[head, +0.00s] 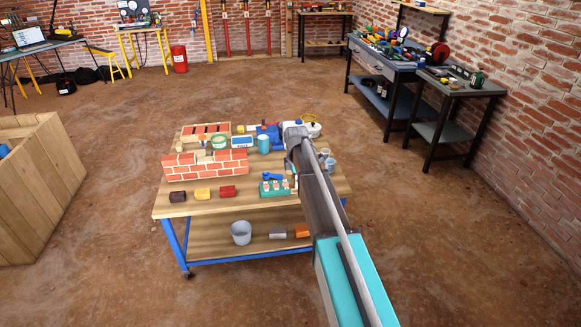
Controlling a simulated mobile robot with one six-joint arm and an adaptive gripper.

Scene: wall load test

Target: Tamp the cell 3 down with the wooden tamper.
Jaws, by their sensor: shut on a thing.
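A small green tray (266,190) with several pale cells lies near the front edge of the wooden workbench (245,202), right of its middle. The cell numbers and the height of the filling are too small to read, so I cannot tell which is cell 3. My gripper (292,169) is at the tray's right end, pointing down and partly hidden by my arm. It is shut on the wooden tamper, which is barely visible there. I cannot tell whether the tamper touches a cell.
A small brick wall (205,166) stands left of the tray. Dark, yellow and red blocks (202,194) lie in front of it. A teal cylinder (263,144) and blue items stand behind. A grey bucket (241,233) is on the lower shelf.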

